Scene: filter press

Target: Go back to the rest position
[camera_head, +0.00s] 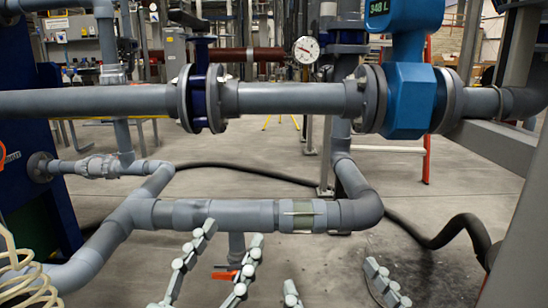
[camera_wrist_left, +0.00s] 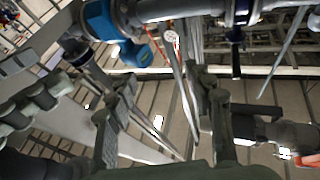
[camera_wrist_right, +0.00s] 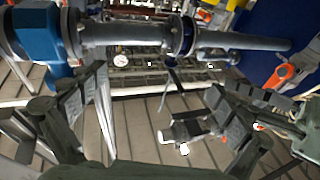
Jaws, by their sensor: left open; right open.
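In the head view my left gripper (camera_head: 233,234) is low in the picture, left of centre, with its two grey jointed fingers spread apart. In the right wrist view the right gripper (camera_wrist_right: 152,85) is also open and empty.
A large grey pipe (camera_head: 290,98) crosses ahead, with a blue flow meter (camera_head: 409,95) and a round gauge (camera_head: 306,48). A black hose (camera_head: 440,238) lies right. Open floor (camera_head: 460,185) shows behind the pipes.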

